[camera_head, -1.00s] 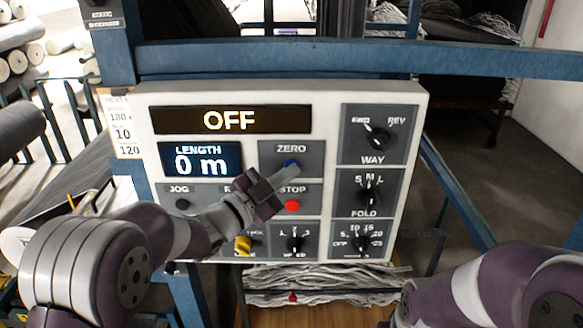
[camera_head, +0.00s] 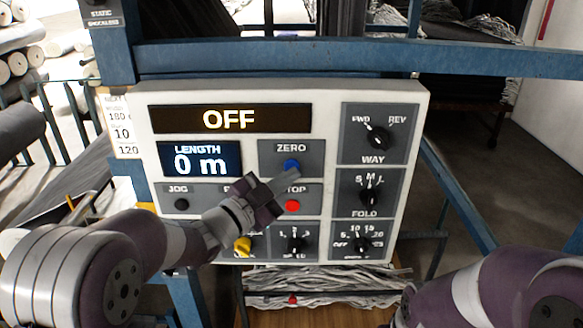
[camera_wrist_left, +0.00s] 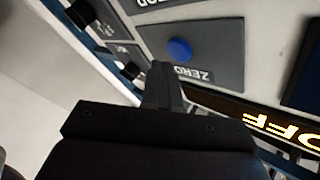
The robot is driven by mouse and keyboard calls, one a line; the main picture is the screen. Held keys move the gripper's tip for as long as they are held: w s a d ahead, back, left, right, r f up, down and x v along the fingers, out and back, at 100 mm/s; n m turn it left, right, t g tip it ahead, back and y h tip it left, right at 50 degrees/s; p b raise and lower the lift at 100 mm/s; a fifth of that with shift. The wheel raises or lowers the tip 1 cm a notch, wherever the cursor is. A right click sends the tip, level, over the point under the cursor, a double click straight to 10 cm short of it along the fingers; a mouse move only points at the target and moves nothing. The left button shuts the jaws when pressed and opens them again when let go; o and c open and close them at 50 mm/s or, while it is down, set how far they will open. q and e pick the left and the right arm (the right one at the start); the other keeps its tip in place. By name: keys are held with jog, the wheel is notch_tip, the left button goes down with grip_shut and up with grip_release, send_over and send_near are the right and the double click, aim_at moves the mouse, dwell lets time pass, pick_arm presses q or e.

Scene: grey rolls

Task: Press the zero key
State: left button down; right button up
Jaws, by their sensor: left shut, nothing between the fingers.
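The zero key (camera_head: 291,165) is a round blue button under the ZERO label on the white control panel (camera_head: 326,95). It also shows in the left wrist view (camera_wrist_left: 179,50), uncovered. My left gripper (camera_head: 295,174) is shut and empty, with its fingertips just below the blue key in the head view. In the left wrist view the closed fingers (camera_wrist_left: 160,72) end beside the key, with a gap in the picture. I cannot tell how far the tips stand off the panel. My right arm shows at the lower right, but its gripper is out of view.
The red stop button (camera_head: 292,206) is just below the fingertips. A yellow knob (camera_head: 243,244) and several black dials are nearby. The length display (camera_head: 200,160) reads 0 m and the upper display (camera_head: 231,119) reads OFF. A blue beam (camera_head: 330,56) runs above the panel.

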pick_arm(q)
jog(key=s+b, duration=0.1)
jog(key=s, duration=0.4)
jog(key=shift+b, duration=0.35)
dwell(0.3)
